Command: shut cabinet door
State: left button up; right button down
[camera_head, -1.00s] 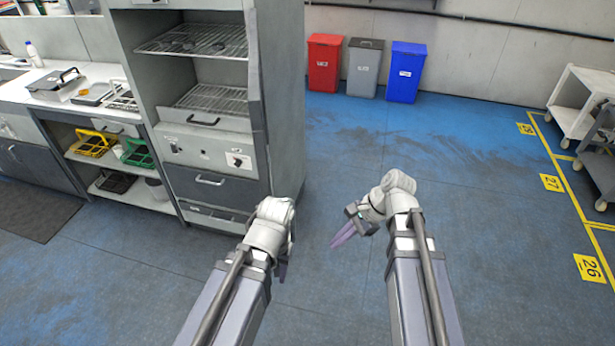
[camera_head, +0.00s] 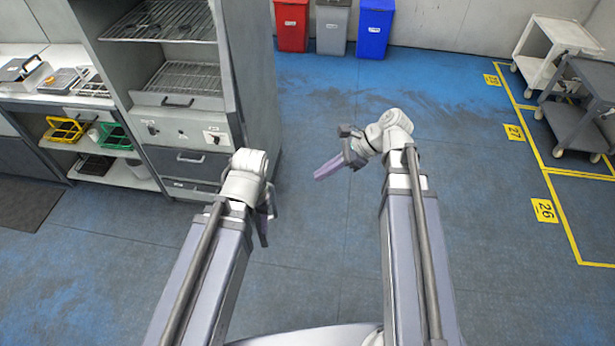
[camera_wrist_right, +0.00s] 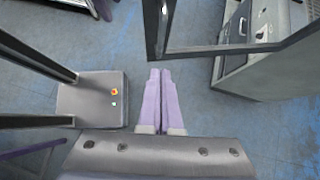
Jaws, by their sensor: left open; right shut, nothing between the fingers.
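A tall grey cabinet (camera_head: 262,110) stands left of centre in the head view, its upper compartments open. A narrow upright panel (camera_head: 233,75) on the right edge of its opening looks like the door, seen nearly edge-on. My left gripper (camera_head: 265,230) is in front of the cabinet's lower right corner, apart from the panel and partly hidden by its wrist. It is open. My right gripper (camera_head: 318,177) is over the floor right of the cabinet, shut and empty; its purple fingers lie together in the wrist view (camera_wrist_right: 160,72). A dark frame (camera_wrist_right: 230,48) crosses beyond them; I cannot tell what it is.
A bench (camera_head: 60,97) with trays and crates adjoins the cabinet on the left. Red (camera_head: 291,25), grey (camera_head: 332,28) and blue (camera_head: 375,30) bins stand at the back wall. Trolleys (camera_head: 580,108) stand at the right. The blue floor (camera_head: 450,180) between is clear.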

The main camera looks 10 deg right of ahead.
jog(key=a+r+b+x, duration=0.2)
jog(key=b+x, duration=0.3)
jog(key=x, duration=0.6)
jog(key=shift+a+f, duration=0.15)
jog(key=shift+f, duration=0.1)
jog(key=shift+w, duration=0.1)
jog(key=shift+a, duration=0.1)
